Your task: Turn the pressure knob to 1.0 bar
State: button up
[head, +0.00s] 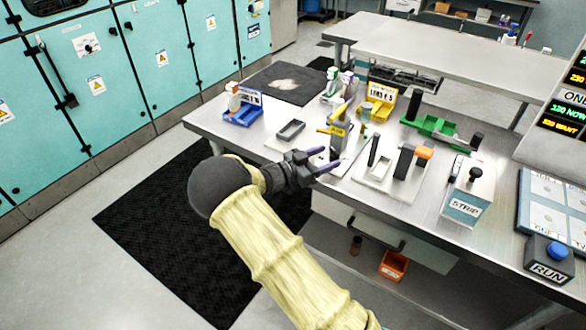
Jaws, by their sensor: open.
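My gripper (322,160) reaches in from the lower left, its two purple-tipped fingers open and apart over the front part of the workbench (265,152). Nothing shows between the fingers. I cannot tell for certain which part is the pressure knob, and no pressure scale is readable. A white box marked STRIP (467,200) stands at the right with a dark round part (475,174) on its top. An upright fixture with yellow parts (340,130) stands just behind the fingertips. A black block with an orange cap (424,153) is right of my gripper.
A blue bin (242,115), a yellow bin (380,105) and a green holder (436,128) stand along the bench. A grey tray (290,131) lies left of the fixture. A blue RUN button (556,252) and a lit display (566,105) are at the right.

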jog(key=b+v, duration=0.1)
jog(key=v, duration=1.5)
jog(key=shift+b, duration=0.3)
jog(key=shift+s, duration=0.15)
